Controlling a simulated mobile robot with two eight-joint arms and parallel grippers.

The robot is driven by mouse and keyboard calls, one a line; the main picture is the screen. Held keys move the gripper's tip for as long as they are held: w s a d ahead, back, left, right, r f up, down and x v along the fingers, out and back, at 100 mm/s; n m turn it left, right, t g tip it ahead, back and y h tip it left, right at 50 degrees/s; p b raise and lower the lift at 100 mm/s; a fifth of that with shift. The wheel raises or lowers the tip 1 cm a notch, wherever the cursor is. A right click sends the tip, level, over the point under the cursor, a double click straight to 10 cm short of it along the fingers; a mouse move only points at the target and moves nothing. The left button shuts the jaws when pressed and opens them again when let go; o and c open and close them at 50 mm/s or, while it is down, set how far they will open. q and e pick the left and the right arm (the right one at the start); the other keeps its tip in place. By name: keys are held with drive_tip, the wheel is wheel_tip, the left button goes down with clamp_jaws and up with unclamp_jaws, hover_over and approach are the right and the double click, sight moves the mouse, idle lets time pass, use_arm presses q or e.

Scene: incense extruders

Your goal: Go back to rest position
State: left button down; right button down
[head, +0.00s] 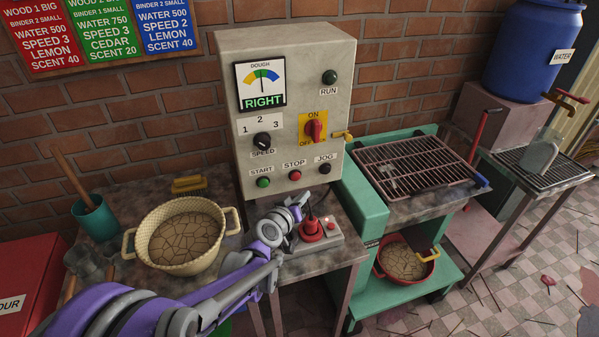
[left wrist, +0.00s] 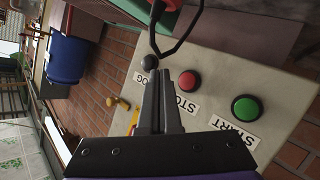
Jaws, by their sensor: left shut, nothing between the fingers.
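My left arm comes in from the lower left in the head view. Its gripper (head: 316,205) is over the stone table, in front of the lower part of the control box (head: 290,110). In the left wrist view the fingers (left wrist: 161,76) are shut together with nothing between them. They point toward the black JOG button (left wrist: 150,63); whether they touch the box I cannot tell. The red STOP button (left wrist: 188,80) and green START button (left wrist: 246,108) are to their right. My right gripper is in neither view.
A pale pot (head: 185,262) of cracked dough stands left of the box. A red-topped switch unit (head: 313,230) sits just below my gripper. The green extruder (head: 362,205) with its rack (head: 415,162) is to the right, above a red pot (head: 378,272).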

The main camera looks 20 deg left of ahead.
use_arm(q)
drive_tip(key=s+f+m+g, duration=0.1)
drive_tip(key=s+g, duration=0.2)
drive_tip(key=s, duration=0.8)
drive_tip(key=s+f+m+g+y, duration=0.1)
drive_tip(key=s+f+g, duration=0.1)
drive_tip(key=s, duration=0.9)
drive_tip(key=s+f+m+g+y, duration=0.1)
drive_tip(key=s+g, duration=0.3)
drive_tip(key=s, duration=0.7)
drive_tip(key=shift+s+a+f+m, duration=0.25)
drive_tip(key=shift+a+f+m, duration=0.05)
drive_tip(key=shift+a+f, duration=0.15)
